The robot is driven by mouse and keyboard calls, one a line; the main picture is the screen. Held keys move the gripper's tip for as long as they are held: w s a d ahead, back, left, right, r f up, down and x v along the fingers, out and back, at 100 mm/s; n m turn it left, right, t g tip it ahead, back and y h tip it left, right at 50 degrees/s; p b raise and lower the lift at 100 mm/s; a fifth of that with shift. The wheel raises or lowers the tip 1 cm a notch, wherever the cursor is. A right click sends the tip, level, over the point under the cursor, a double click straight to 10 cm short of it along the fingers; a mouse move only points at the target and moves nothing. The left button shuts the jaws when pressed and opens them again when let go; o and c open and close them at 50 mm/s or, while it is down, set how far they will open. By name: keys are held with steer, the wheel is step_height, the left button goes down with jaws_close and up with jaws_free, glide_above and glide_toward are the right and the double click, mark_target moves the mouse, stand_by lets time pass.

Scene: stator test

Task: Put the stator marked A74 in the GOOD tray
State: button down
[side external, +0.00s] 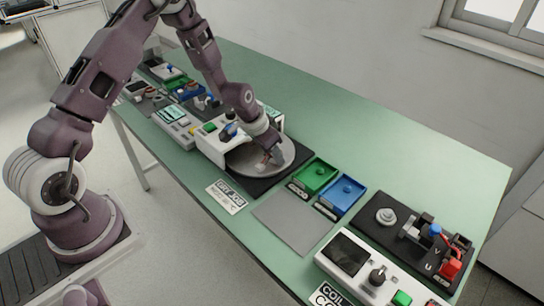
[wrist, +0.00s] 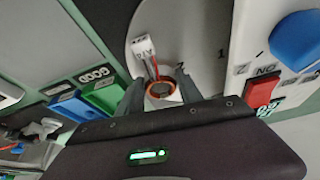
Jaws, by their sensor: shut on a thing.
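My gripper (side external: 268,157) is low over a round grey plate (side external: 286,146) on the white machine. In the wrist view its fingers (wrist: 160,90) are shut on a stator (wrist: 161,89) with a copper-coloured ring, red leads and a white tag (wrist: 144,47) reading A74. The stator is at the plate, close to the printed 2; I cannot tell whether it touches the plate. The green tray (side external: 315,174) stands beside the machine, to its right in the side view.
A blue tray (side external: 343,193) adjoins the green one. The machine has a red button (wrist: 262,92) and a blue knob (wrist: 297,40). A flat grey mat (side external: 293,221) lies in front of the trays. Another test station (side external: 420,240) with a grey disc is at the right.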

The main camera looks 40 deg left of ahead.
step_height(320, 180, up, 9)
steer(key=m+h, duration=0.1)
steer(key=m, duration=0.2)
glide_above(320, 169)
step_height(320, 169, down, 3)
steer(key=shift+s+a+f, duration=0.1)
steer(key=shift+s+f, duration=0.05)
steer(key=shift+f, duration=1.05)
steer(key=shift+s+a+f, duration=0.1)
steer(key=shift+f, duration=1.05)
steer(key=shift+f, duration=0.15)
steer(key=shift+f, duration=0.9)
steer(key=shift+f, duration=0.15)
steer(key=shift+s+f, duration=0.1)
steer(key=shift+f, duration=0.15)
steer(key=c, duration=0.7)
jaws_free()
steer(key=shift+c, duration=0.2)
steer(key=shift+o, duration=0.2)
steer(key=v, duration=0.7)
steer(key=shift+r, duration=0.25)
